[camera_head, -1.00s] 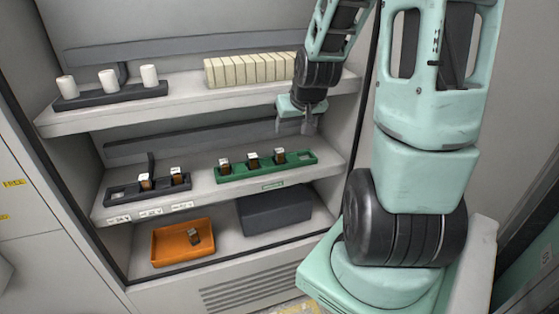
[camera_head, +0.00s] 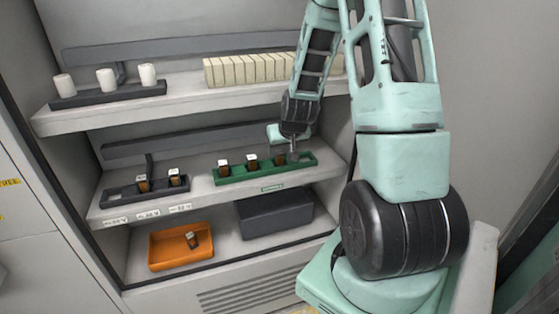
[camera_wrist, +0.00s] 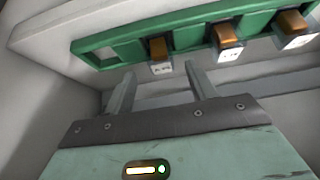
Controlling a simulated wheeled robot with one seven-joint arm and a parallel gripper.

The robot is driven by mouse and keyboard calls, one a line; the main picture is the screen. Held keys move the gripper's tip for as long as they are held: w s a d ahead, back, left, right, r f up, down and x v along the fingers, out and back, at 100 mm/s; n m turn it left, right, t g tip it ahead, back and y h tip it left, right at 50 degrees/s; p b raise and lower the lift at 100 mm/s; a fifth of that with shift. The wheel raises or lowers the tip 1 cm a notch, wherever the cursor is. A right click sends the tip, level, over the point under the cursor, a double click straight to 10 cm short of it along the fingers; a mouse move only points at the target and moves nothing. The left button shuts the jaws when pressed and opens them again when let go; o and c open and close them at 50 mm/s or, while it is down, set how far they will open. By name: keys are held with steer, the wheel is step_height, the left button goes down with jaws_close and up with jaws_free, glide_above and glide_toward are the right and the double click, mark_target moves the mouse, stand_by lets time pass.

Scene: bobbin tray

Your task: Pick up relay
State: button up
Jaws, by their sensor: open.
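Several relays with brown-orange bodies stand upright in a green rack (camera_head: 235,179) on the middle shelf, such as one relay (camera_head: 223,167) at the rack's left end. My gripper (camera_head: 291,158) is at the rack's right end, beside the rightmost relay, which it partly hides. In the wrist view my open gripper (camera_wrist: 160,70) has its two fingers spread below the end relay (camera_wrist: 158,50), which lines up between them. I cannot tell whether the fingers touch it. Two more relays, including the middle relay (camera_wrist: 224,38), sit to its right, and an empty slot shows to its left.
A dark rack (camera_head: 118,196) with two relays and an empty slot stands to the left. Below are an orange bin (camera_head: 163,262) holding one loose relay (camera_head: 192,240) and a dark box (camera_head: 275,214). White cylinders (camera_head: 106,79) and cream blocks (camera_head: 250,70) fill the upper shelf.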

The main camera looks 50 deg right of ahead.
mark_target(279, 152)
steer(key=x, duration=0.4)
steer(key=shift+w, duration=0.1)
steer(key=shift+c, duration=0.3)
steer(key=shift+a, duration=0.1)
steer(key=c, duration=1)
steer(key=shift+r, duration=0.25)
